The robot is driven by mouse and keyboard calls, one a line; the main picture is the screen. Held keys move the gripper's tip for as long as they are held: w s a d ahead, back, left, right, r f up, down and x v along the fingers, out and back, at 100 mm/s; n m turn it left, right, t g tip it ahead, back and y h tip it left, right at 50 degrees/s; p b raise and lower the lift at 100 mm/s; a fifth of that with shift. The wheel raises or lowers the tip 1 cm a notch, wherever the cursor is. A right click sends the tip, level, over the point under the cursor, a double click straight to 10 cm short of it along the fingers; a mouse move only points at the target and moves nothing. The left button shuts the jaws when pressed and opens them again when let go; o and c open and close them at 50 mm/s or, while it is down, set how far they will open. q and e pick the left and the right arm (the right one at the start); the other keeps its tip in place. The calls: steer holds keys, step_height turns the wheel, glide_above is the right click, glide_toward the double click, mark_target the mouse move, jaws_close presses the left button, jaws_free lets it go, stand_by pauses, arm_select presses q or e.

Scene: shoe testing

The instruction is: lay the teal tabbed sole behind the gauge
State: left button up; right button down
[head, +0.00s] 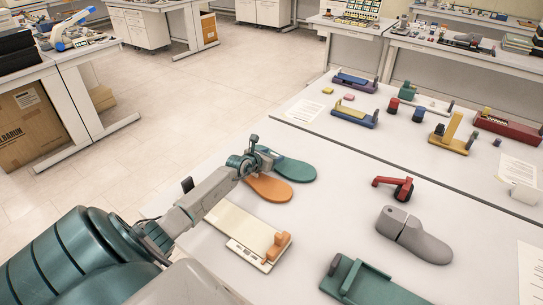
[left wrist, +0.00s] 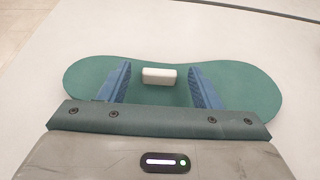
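The teal tabbed sole (head: 295,170) lies flat on the white table, partly hidden by my left gripper in the head view. In the left wrist view the sole (left wrist: 240,85) lies crosswise, and its small white tab (left wrist: 159,76) stands between my two blue fingers. My left gripper (left wrist: 158,72) is open, with a gap on each side of the tab; it also shows over the sole in the head view (head: 268,158). A red tool with a dark round part (head: 403,189), which looks like the gauge, lies right of the sole. My right gripper is not in view.
An orange sole (head: 270,190) lies just in front of the teal one. A measuring board with an orange block (head: 277,246), a grey shoe last (head: 413,234) and a green fixture (head: 370,284) stand nearer. Table between teal sole and red tool is clear.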

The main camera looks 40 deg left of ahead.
arm_select(q)
steer(key=shift+s+f, duration=0.1)
steer(key=shift+f, duration=0.05)
steer(key=shift+r+p, duration=0.35)
steer(key=shift+p, duration=0.05)
steer(key=shift+s+a+r, duration=0.1)
steer(key=shift+s+r, duration=0.1)
steer(key=shift+s, duration=0.05)
steer(key=p+v, duration=0.2)
steer(key=v, duration=0.8)
steer(key=shift+s+r, duration=0.15)
steer(key=shift+r, duration=0.15)
steer(key=shift+s+r+p, duration=0.2)
steer(key=shift+s+p, duration=0.1)
steer(key=shift+s, duration=0.15)
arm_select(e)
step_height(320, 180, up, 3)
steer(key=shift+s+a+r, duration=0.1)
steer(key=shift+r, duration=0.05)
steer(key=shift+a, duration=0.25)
